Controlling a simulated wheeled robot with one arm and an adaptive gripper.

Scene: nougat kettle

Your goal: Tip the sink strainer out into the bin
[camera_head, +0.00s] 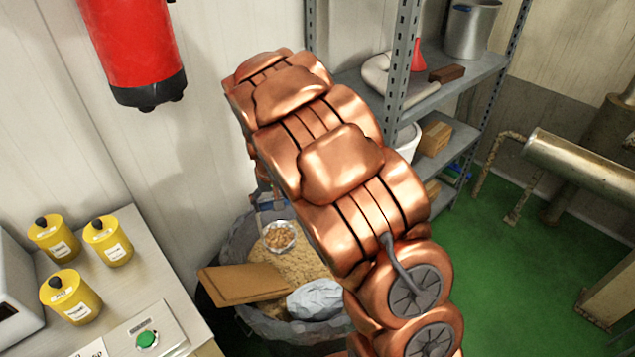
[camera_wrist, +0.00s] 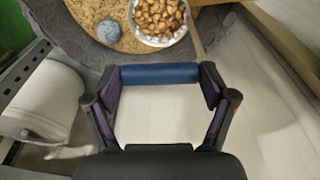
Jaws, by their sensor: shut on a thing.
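The sink strainer (camera_head: 294,238) is a small round light-rimmed bowl full of brown bits. It shows over the far part of the bin (camera_head: 290,328), which has a dark grey liner. In the wrist view the strainer (camera_wrist: 138,32) is at the top, its opening and brown bits facing the camera. My gripper (camera_wrist: 160,76) is shut on a blue bar, the strainer's handle (camera_wrist: 160,74), across its fingertips. How the bar joins the bowl is not clear. In the head view my copper arm hides most of the gripper. I cannot tell the bowl's height above the bin's contents.
The bin holds tan crumbs (camera_head: 300,264), a brown board (camera_head: 240,284) poking over its rim and a crumpled grey wad (camera_head: 316,299). A counter (camera_head: 135,285) with yellow canisters (camera_head: 72,296) stands left. A metal shelf (camera_head: 455,75) stands behind right. Green floor (camera_head: 500,270) is open at right.

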